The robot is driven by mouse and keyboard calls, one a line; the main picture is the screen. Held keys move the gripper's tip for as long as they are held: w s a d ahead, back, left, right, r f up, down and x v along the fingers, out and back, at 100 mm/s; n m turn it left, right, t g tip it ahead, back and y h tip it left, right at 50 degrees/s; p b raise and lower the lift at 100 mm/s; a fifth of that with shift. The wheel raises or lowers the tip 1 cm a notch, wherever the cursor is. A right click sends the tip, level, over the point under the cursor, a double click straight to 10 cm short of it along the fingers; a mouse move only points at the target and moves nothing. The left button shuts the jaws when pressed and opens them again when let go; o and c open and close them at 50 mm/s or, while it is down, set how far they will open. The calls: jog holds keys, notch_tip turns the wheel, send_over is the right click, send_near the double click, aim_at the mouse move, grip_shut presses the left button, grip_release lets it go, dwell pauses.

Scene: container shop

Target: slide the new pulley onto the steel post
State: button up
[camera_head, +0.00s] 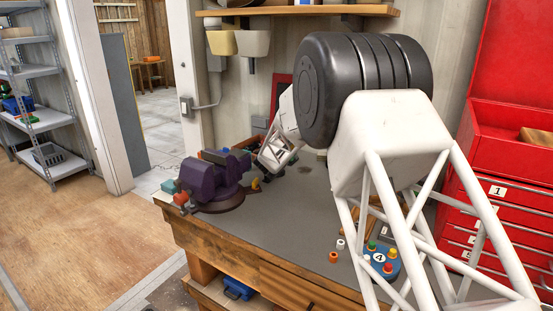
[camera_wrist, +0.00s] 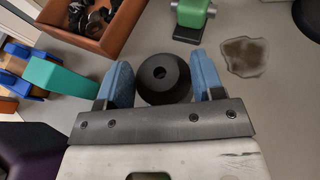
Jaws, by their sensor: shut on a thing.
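A dark round pulley (camera_wrist: 178,90) with a small centre hole sits between the two blue fingers of my gripper (camera_wrist: 160,66) in the wrist view. My gripper is shut on it, and its holed face points toward the camera. In the head view my white hand (camera_head: 278,150) is over the bench just right of the purple vise (camera_head: 212,178). The pulley cannot be made out there. I cannot pick out the steel post in either view.
In the wrist view, an orange-brown tray (camera_wrist: 122,30) with dark parts and a green block on a black base (camera_wrist: 191,14) lie beyond the fingers. A teal block (camera_wrist: 58,77) is at left. A blue numbered piece (camera_head: 382,268) stands on the bench (camera_head: 290,215); a red cabinet (camera_head: 510,150) is at right.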

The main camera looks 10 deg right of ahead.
jog(key=o, duration=1.1)
jog(key=shift+f, duration=0.15)
jog(key=shift+o, duration=0.2)
jog(key=shift+r, duration=3.5)
